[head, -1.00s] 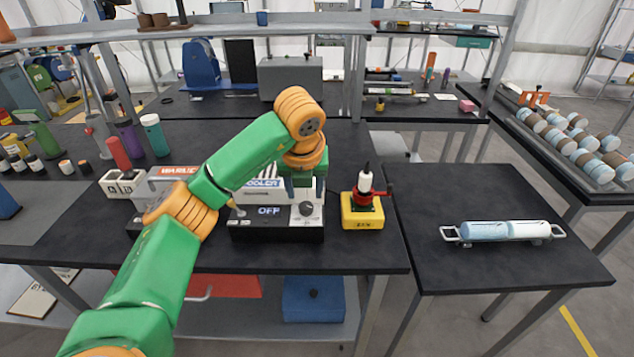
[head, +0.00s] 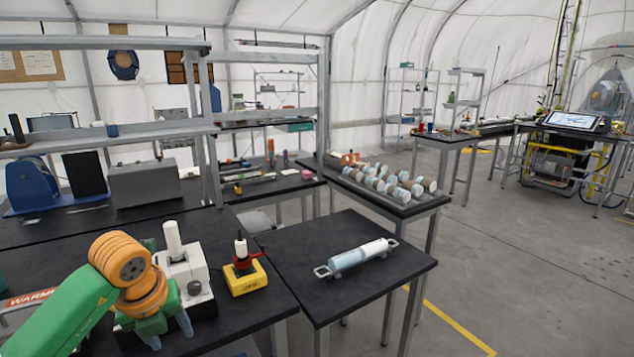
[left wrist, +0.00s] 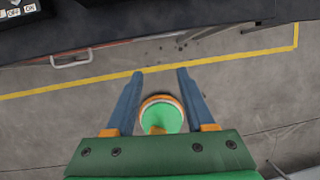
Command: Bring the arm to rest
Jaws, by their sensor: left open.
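My left gripper (head: 168,332) is at the lower left of the head view, its green and orange arm coming in from the left. Its blue-grey fingers point down and are apart. In the left wrist view the fingers (left wrist: 160,74) are spread with nothing gripped between them; grey floor shows beyond. A round green and orange part, which seems to be mine, shows between the finger bases. My right gripper is in no view.
A side table (head: 380,284) carries a blue-and-white cylinder (head: 348,258) in a handled holder. Open floor (head: 510,270) lies right.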

